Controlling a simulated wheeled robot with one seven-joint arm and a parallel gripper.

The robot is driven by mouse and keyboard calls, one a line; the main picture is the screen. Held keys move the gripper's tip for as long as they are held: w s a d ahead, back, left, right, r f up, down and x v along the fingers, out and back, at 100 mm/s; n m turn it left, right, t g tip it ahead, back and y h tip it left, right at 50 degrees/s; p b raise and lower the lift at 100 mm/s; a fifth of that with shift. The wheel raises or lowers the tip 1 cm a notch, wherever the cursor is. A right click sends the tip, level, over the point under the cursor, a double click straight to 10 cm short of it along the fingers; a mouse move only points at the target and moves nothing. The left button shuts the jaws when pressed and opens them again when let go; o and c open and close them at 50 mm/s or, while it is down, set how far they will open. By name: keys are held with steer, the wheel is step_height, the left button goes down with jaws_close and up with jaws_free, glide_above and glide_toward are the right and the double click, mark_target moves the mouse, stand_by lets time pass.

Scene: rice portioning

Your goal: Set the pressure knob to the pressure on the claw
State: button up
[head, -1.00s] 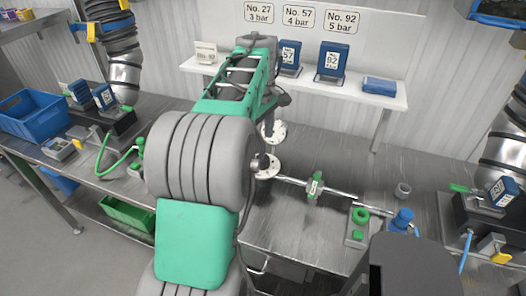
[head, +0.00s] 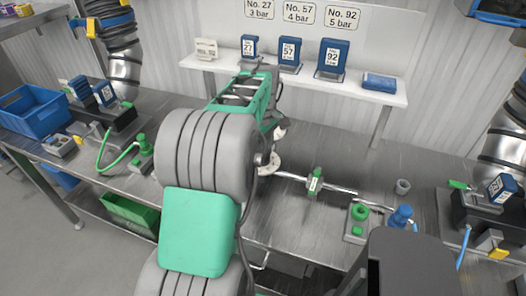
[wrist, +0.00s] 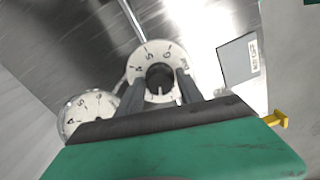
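In the wrist view a round white dial with a dark knob (wrist: 160,77) lies between the two fingers of my gripper (wrist: 160,85). The fingers stand one on each side of the knob, and I see pale dial face between them and it. The knob's white mark points down in the picture, away from the figures 4, 5 and 6 along the top. A second white dial (wrist: 82,117) is at lower left. In the head view a white dial (head: 268,163) shows beside my arm, which hides my gripper. A green claw (head: 315,182) with a small unreadable label sits on a metal rod.
Wall signs read No. 27, 3 bar (head: 259,10), No. 57, 4 bar (head: 298,16) and No. 92, 5 bar (head: 343,20). Blue numbered boxes stand on the white shelf (head: 390,96).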

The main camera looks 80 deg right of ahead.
jaws_close()
steer(key=shift+m, duration=0.3)
steer(key=m, duration=0.6)
steer(key=shift+p, duration=0.3)
steer(key=m, duration=0.6)
stand_by(0.5)
steer(key=shift+o, duration=2.1)
jaws_free()
